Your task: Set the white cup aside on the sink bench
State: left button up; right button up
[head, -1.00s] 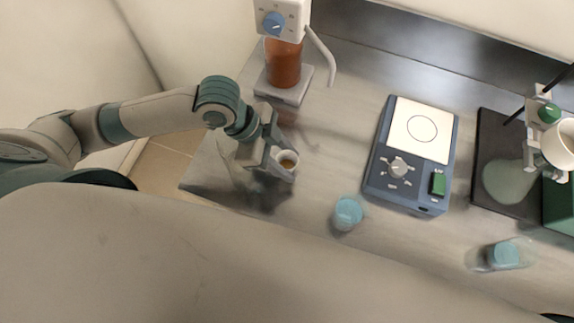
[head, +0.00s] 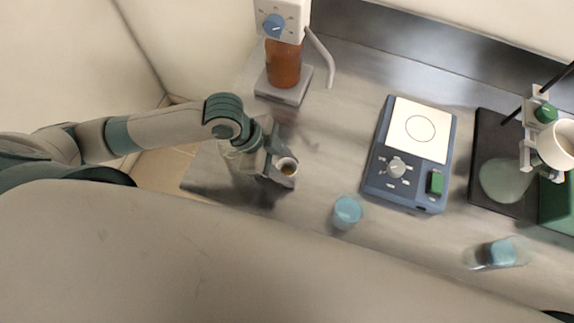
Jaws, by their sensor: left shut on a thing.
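The white cup (head: 287,167) is small, with something brown inside. It is in the head view, left of centre, over the left part of the grey bench (head: 320,130). My left gripper (head: 279,168) is shut on the cup, which looks upright. I cannot tell whether the cup's base touches the bench. My right gripper is not in view.
A dispenser with a brown bottle (head: 283,64) stands behind the cup. A cup of blue liquid (head: 347,212) stands to the right, near a blue hotplate (head: 408,155). A stand with a white funnel (head: 556,146) and a clear vessel with blue contents (head: 502,253) are further right. The bench's left end is near my gripper.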

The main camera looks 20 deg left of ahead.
pick_arm(q)
jog(key=o, duration=1)
jog(key=shift+f, duration=0.1)
jog(key=shift+o, duration=0.2)
jog(key=b+v, duration=0.1)
jog(key=v, duration=1.1)
jog(key=shift+r, duration=0.25)
